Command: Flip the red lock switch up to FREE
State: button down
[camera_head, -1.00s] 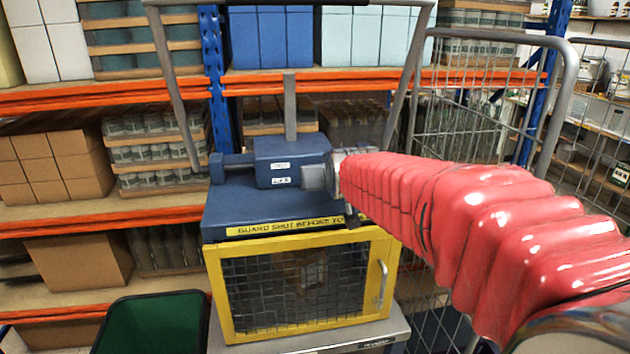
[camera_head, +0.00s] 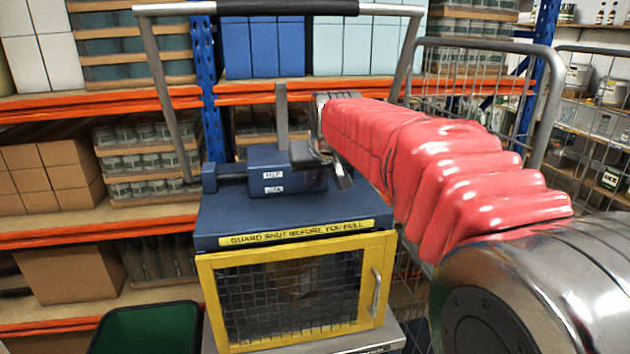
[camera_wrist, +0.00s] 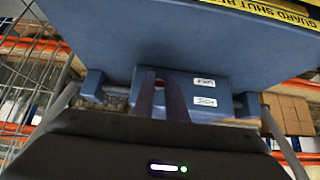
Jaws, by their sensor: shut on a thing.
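The blue lock housing (camera_head: 262,173) sits on the blue lid (camera_head: 290,217) of a yellow-framed mesh guard box (camera_head: 295,290). Two small white labels (camera_head: 273,182) are on its front; the upper wording is too small to read surely. My gripper (camera_head: 335,172) is at the housing's right end, just right of the labels. The wrist view shows my gripper's fingers (camera_wrist: 162,80) close together against the housing (camera_wrist: 213,95), beside the labels (camera_wrist: 204,91). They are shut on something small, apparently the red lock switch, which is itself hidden.
A grey upright lever (camera_head: 283,115) stands behind the housing. A grey frame with a black-gripped bar (camera_head: 287,8) arches above. A wire cage trolley (camera_head: 490,50) is at the right, a green bin (camera_head: 150,325) at lower left, and loaded orange shelves (camera_head: 100,217) behind.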

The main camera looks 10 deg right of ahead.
jog(key=c, duration=1.8)
grip_release()
jog(key=shift+o, duration=0.2)
jog(key=shift+r, duration=0.1)
jog(key=v, duration=1.3)
jog(key=shift+s, duration=0.25)
jog(key=shift+r, duration=0.15)
